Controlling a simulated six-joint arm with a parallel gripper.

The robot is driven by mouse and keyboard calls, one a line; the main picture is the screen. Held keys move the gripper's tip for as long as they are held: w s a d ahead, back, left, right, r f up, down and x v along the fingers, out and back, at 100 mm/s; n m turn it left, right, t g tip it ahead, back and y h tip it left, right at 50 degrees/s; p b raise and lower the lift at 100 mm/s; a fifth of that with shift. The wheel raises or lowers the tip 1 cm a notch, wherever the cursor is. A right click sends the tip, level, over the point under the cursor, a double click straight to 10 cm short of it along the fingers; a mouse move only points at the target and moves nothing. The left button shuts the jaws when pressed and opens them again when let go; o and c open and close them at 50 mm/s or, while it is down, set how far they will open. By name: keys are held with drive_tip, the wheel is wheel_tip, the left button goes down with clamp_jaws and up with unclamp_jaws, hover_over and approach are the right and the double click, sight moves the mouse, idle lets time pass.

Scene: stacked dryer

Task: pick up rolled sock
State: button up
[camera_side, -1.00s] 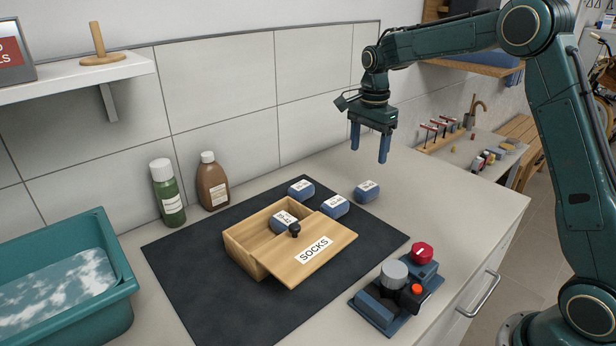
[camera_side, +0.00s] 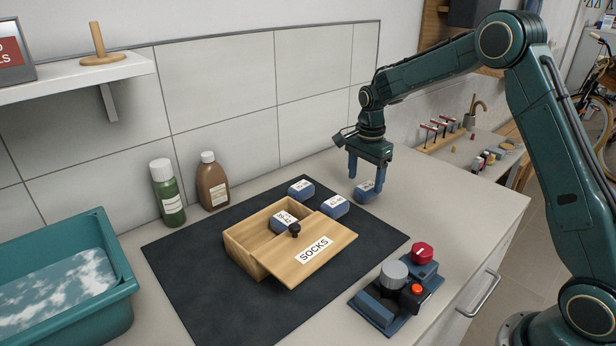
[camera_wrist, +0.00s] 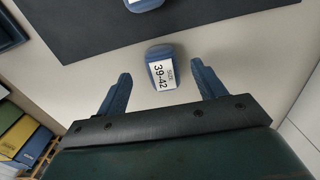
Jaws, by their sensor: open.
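A blue rolled sock (camera_side: 365,193) with a white label lies on the grey counter, just off the mat's upper right edge. In the wrist view the same sock (camera_wrist: 161,68) shows a label reading 39-42. My gripper (camera_side: 366,184) is low over this sock with its fingers open. In the wrist view the fingers (camera_wrist: 162,85) stand apart to the left and right of the sock, with gaps on both sides. Two more rolled socks, one at the back (camera_side: 301,190) and one nearer (camera_side: 335,206), lie on the mat. Another sock (camera_side: 283,222) sits in the wooden box (camera_side: 236,245).
The box's sliding lid, labelled SOCKS (camera_side: 325,252), stands partly open with a black knob. A dark mat (camera_side: 190,290) lies under the box. Two bottles (camera_side: 190,188) stand by the wall. A control block (camera_side: 390,297) sits at the front right. A teal tub (camera_side: 100,300) is at left.

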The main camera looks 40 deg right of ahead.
sight(364, 188)
drive_tip(key=shift+w+f, duration=0.1)
drive_tip(key=shift+f, duration=2.25)
drive_tip(key=shift+c, duration=0.2)
drive_tip(key=c, duration=1)
